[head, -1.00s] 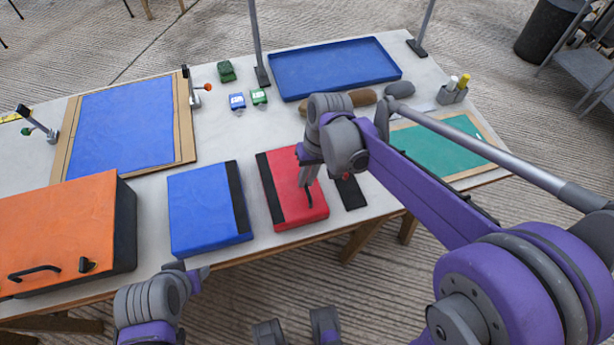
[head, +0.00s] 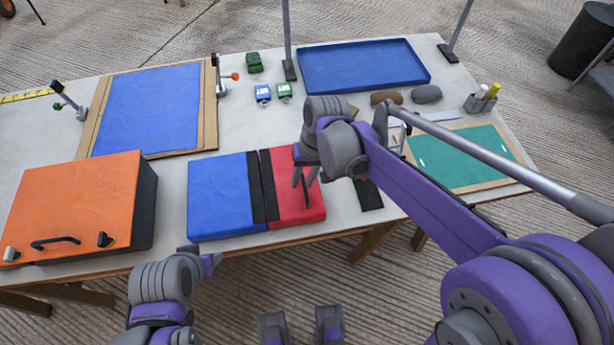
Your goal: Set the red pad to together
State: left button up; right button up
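The red pad (head: 297,208), with a black strip along its left side, lies flat on the table. The blue pad (head: 217,200), with a black strip (head: 256,190) along its right side, lies directly left of it.
An orange box (head: 75,205) with a handle stands at the left. A black strip (head: 368,195) lies right of the red pad. Behind are a blue sheet on a board (head: 148,110), a blue tray (head: 362,65), small bottles (head: 263,93) and a green board (head: 462,160).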

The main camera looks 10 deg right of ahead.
jog(key=shift+o, duration=0.4)
jog(key=shift+d, duration=0.1)
jog(key=p+v, duration=0.1)
jog(key=v, duration=0.9)
jog(key=shift+r, duration=0.4)
jog(key=s+d+f+t+h+p, duration=0.1)
jog(key=s+d+f+t+p, duration=0.1)
jog(key=s+d, duration=0.2)
jog(key=s+d+f+t+h+p, duration=0.1)
jog(key=s+d, duration=0.4)
jog(key=s, duration=0.5)
jog(key=shift+s+d+f+t+p, duration=0.25)
jog(key=shift+f+t+p, duration=0.4)
jog(key=shift+t+p, duration=0.45)
